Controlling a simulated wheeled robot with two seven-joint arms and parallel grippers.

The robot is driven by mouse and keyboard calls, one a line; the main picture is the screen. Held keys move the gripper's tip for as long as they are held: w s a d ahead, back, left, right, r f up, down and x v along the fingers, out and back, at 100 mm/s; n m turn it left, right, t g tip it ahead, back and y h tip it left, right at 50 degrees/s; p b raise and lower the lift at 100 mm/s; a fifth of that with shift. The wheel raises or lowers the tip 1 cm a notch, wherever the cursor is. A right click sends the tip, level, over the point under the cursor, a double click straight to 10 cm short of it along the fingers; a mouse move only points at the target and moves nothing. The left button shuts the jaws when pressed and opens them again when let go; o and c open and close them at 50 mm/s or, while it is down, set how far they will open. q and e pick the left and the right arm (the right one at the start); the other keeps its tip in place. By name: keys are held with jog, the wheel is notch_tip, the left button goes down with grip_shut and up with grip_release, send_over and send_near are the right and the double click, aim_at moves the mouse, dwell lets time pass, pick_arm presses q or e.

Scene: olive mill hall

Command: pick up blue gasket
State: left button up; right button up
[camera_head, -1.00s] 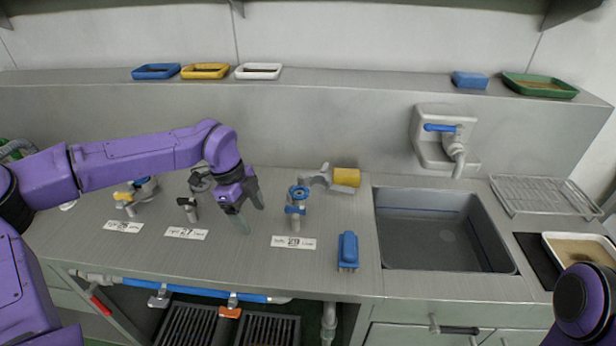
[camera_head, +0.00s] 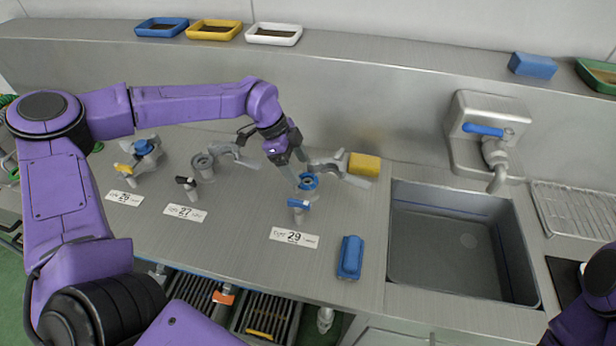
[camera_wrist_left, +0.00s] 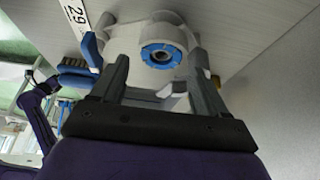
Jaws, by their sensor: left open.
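The blue gasket (camera_head: 308,181) is a ring seated in the top of the grey valve body behind label 29. In the left wrist view the blue gasket (camera_wrist_left: 150,50) shows as a ring around a dark bore in the pale valve body. My left gripper (camera_head: 300,174) is open and empty just over the valve. In the left wrist view the fingers of my left gripper (camera_wrist_left: 157,62) stand on either side of the gasket; contact is not clear. My right gripper is out of view; only part of that arm shows at the lower right.
A blue-handled tap (camera_head: 299,205) is in front of the valve. Valves at labels 26 and 27 stand left. The sink (camera_head: 400,285) is right. Trays line the back shelf.

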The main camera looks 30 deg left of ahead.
aim_at(308, 181)
pick_arm(q)
jog(key=x, duration=0.3)
jog(key=shift+w+d+p, duration=0.1)
jog(key=shift+w+p, duration=0.15)
jog(key=shift+p, duration=0.1)
jog(key=shift+d+f, duration=0.15)
jog(key=shift+f, duration=0.05)
jog(key=c, duration=0.8)
